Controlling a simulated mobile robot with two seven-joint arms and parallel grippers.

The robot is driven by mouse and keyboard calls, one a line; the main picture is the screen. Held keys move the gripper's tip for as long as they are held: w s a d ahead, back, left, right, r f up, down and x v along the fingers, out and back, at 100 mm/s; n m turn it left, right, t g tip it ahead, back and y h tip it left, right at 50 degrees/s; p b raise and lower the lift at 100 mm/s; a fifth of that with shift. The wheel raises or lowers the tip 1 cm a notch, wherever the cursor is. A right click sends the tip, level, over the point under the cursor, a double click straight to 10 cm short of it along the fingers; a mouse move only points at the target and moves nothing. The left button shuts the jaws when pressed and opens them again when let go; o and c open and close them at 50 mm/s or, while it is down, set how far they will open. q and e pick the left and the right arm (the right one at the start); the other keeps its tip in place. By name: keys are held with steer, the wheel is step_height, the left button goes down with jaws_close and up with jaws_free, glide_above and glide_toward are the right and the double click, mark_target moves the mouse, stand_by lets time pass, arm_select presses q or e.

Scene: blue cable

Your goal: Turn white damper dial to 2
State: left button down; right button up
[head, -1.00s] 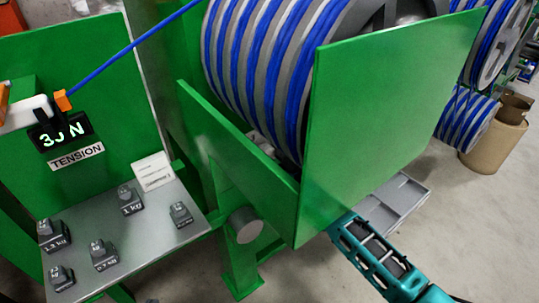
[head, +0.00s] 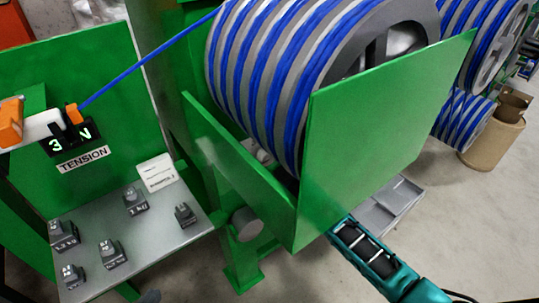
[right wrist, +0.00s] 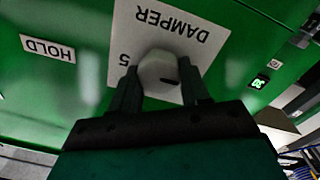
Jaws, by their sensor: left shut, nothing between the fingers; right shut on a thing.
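The white damper dial (right wrist: 158,72) sits on a white plate (right wrist: 195,32) lettered DAMPER, which appears upside down in the right wrist view. A 5 shows beside the dial; its other numbers are hidden or out of view. A short dark mark shows on the dial's lower right. My right gripper (right wrist: 158,92) is shut on the dial, one finger at each side. In the head view that hand is hidden behind the green panel (head: 385,140); its teal arm shows below.
Blue cable runs from the large spool (head: 285,75) to the orange guide (head: 73,115) by the tension display (head: 68,143). Several weights stand on the grey shelf (head: 170,240). A HOLD label (right wrist: 48,48) is beside the dial plate.

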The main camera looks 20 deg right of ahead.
steer(key=shift+n, duration=1.2)
steer(key=o, duration=1)
steer(key=shift+o, duration=0.2)
steer(key=p+v, duration=0.2)
steer(key=v, duration=1.1)
steer(key=shift+p, duration=0.3)
